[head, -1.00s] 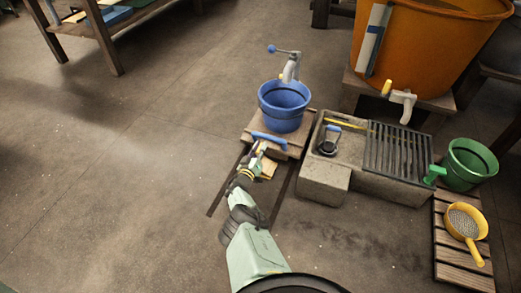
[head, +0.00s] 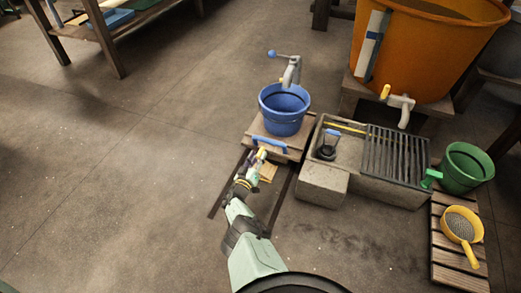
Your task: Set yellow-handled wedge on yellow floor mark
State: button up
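My gripper (head: 262,156) is at the front edge of a low wooden platform (head: 293,149), close to its blue handle (head: 270,141). A small yellow piece shows at the fingertips, perhaps the wedge's handle; I cannot tell whether the fingers are closed on it. A tan-yellow patch (head: 268,173) lies just right of the gripper, between two dark rails (head: 283,186). It is partly hidden by my arm, and I cannot tell whether it is the wedge's body or the yellow floor mark. No other floor mark is clear.
A blue bucket (head: 284,112) stands on the platform under a grey spout (head: 291,70). A stone trough with a dark grate (head: 396,151) is to the right. The floor at left is open.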

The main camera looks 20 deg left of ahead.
jog(key=s+p, duration=0.3)
jog(key=s, duration=0.5)
jog(key=shift+s+a+p, duration=0.2)
jog(key=shift+s+p, duration=0.1)
